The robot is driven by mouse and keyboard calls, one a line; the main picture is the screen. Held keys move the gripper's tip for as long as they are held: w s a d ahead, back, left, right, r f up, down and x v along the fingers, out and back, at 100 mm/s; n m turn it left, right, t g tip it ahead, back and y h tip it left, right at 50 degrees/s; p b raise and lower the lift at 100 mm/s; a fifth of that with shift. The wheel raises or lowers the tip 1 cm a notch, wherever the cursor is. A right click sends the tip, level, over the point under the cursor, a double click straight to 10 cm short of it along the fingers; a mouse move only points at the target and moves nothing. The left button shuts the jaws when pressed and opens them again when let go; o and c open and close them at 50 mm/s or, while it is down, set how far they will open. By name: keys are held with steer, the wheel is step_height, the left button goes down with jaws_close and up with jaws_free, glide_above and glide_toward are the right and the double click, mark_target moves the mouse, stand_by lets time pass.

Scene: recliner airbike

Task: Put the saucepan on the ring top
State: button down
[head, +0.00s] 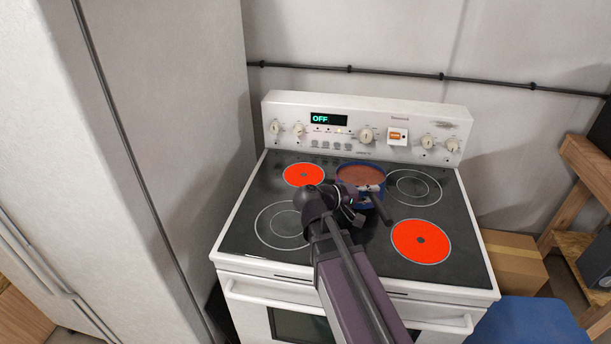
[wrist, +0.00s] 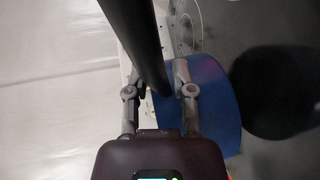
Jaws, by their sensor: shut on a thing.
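The blue saucepan (head: 374,191) with a brown-red inside is over the middle of the stove's black ring top (head: 345,255), between the back rings. My gripper (head: 345,207) is in front of the pan and hides part of its near side. In the wrist view, my gripper's fingers (wrist: 160,80) are on either side of the dark handle (wrist: 147,45), beside the blue pan wall (wrist: 222,110). A round dark shadow (wrist: 280,92) lies apart from the pan, so it appears raised above the top.
The back left ring (head: 303,175) and front right ring (head: 421,241) are red. The front left ring (head: 285,225) and back right ring (head: 413,187) are dark and bare. A control panel (head: 365,122) rises behind. A white fridge (head: 165,130) stands left.

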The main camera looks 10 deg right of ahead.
steer(key=a+t, duration=0.1)
steer(key=a, duration=1.4)
steer(key=shift+w+a+r+t, duration=0.2)
steer(key=shift+w+a+t, duration=0.15)
steer(key=shift+w, duration=0.1)
steer(key=shift+s, duration=0.1)
